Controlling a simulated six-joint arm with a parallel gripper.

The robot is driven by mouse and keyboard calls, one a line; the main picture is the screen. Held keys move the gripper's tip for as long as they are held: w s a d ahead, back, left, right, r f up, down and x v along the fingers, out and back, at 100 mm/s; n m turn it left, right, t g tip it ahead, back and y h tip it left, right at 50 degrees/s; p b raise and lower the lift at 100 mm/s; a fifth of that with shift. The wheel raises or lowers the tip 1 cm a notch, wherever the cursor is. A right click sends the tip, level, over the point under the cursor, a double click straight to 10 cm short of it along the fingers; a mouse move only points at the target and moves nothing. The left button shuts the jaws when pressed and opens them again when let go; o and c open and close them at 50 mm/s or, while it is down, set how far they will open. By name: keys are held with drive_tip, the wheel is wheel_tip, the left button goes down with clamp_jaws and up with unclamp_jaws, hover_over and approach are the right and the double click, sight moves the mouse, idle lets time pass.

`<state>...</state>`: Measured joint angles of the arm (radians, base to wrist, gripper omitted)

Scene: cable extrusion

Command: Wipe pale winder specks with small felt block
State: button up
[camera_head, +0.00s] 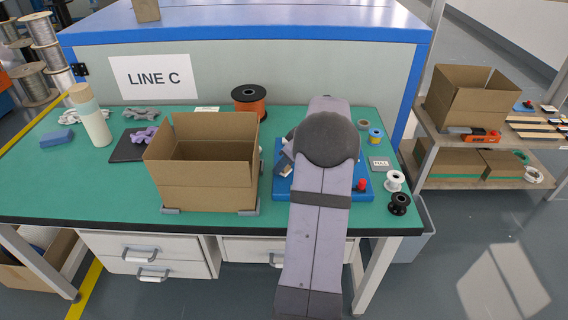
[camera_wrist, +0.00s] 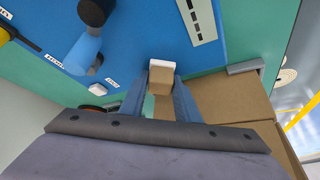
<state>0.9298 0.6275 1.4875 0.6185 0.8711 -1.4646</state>
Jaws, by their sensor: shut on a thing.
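My gripper (camera_wrist: 161,90) is shut on a small felt block (camera_wrist: 162,72), a tan block with a white face at its far end. In the wrist view the block is over the blue base of the winder (camera_wrist: 135,58); I cannot tell whether it touches. In the head view my arm covers most of the winder, and only the edges of its blue base (camera_head: 283,189) and a red knob (camera_head: 361,184) show. In the wrist view a blue cylinder with a dark end (camera_wrist: 84,53) stands left of the block. I cannot make out any pale specks.
An open cardboard box (camera_head: 208,190) stands close left of the winder. Small spools (camera_head: 395,181) are at the right edge of the green bench (camera_head: 75,185). An orange spool (camera_head: 249,103) is behind. A white bottle (camera_head: 92,120) stands at the left.

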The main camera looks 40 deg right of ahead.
drive_tip(key=shift+w+d+r+p, duration=0.15)
drive_tip(key=shift+w+d+p, duration=1.5)
drive_tip(key=shift+p, duration=0.35)
drive_tip(key=shift+s+a+f+b, duration=0.3)
drive_tip(key=shift+s+a+b, duration=0.2)
drive_tip(key=shift+b, duration=0.15)
drive_tip(key=shift+s+a+b, duration=1.1)
drive_tip(key=shift+s+a, duration=1)
drive_tip(key=shift+s+a+r+p, duration=0.2)
drive_tip(key=shift+a+r+p, duration=0.25)
drive_tip(key=shift+a, duration=0.1)
drive_tip(key=shift+w+d+f, duration=0.3)
drive_tip(key=shift+w+d, duration=0.25)
drive_tip(key=shift+w, duration=0.05)
drive_tip(key=shift+w+d+p, duration=1.35)
drive_tip(key=shift+w+d, duration=0.95)
drive_tip(key=shift+w+d+f+b, duration=0.15)
drive_tip(key=shift+f+b, duration=0.1)
drive_tip(key=shift+b, duration=0.15)
drive_tip(key=s+a+b, duration=0.5)
drive_tip(key=shift+s+a+b, duration=0.1)
drive_tip(key=shift+b, duration=0.2)
drive_tip(key=r, duration=0.2)
drive_tip(key=shift+s+a+r+p, duration=0.35)
drive_tip(key=shift+r, duration=0.05)
drive_tip(key=shift+r+p, duration=1.8)
drive_tip(key=shift+r, duration=1.15)
